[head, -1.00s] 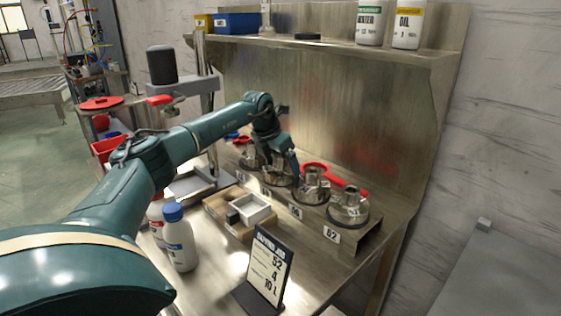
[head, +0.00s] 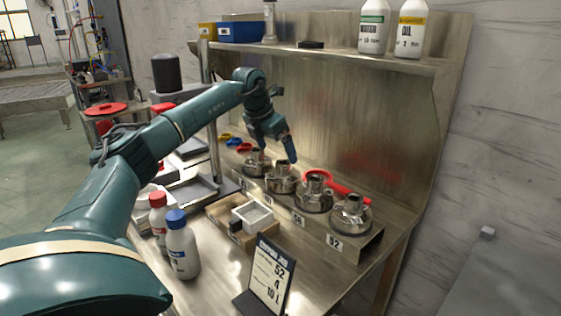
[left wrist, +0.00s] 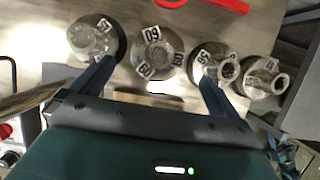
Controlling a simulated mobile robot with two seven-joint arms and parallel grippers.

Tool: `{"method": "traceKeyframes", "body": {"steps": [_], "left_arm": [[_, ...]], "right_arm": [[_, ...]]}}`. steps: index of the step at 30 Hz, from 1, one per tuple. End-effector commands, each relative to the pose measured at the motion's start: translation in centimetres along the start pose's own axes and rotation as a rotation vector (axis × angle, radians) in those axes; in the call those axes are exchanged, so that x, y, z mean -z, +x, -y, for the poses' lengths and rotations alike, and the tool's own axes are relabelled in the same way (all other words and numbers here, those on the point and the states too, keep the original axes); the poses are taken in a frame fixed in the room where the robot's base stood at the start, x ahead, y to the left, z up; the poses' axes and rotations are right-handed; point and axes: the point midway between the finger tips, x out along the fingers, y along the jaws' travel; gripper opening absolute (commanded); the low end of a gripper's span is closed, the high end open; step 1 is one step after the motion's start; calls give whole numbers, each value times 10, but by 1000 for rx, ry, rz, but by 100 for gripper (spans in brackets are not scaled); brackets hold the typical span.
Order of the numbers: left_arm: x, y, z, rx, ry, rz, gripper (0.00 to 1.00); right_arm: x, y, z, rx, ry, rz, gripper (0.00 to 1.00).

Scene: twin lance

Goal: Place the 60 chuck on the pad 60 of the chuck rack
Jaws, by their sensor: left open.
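A row of metal chucks stands on the chuck rack (head: 365,246) along the back of the bench. The chuck second from the left (head: 282,178) stands upright behind a small label that I cannot read surely. In the left wrist view the chuck marked 60 (left wrist: 160,48) lies between and beyond my finger lines. My left gripper (head: 288,152) is open and empty, just above that chuck and apart from it. Its two fingers also show in the left wrist view (left wrist: 157,72). The pad under the chuck is hidden. My right gripper is not in view.
A red wrench (head: 340,186) lies behind the chucks. A shelf (head: 340,52) overhangs at the back. Bare bench shows around the sign.

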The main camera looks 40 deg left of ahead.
Motion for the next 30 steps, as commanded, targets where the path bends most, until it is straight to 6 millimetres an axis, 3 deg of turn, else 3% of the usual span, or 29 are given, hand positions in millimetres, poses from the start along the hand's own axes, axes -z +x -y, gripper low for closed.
{"method": "traceKeyframes", "body": {"steps": [3,9,30], "left_arm": [[0,-22,0,-1,-1,3,100],[0,-37,0,0,0,0,100],[0,-38,0,0,-1,-1,100]], "right_arm": [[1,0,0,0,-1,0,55],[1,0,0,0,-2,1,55],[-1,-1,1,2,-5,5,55]]}}
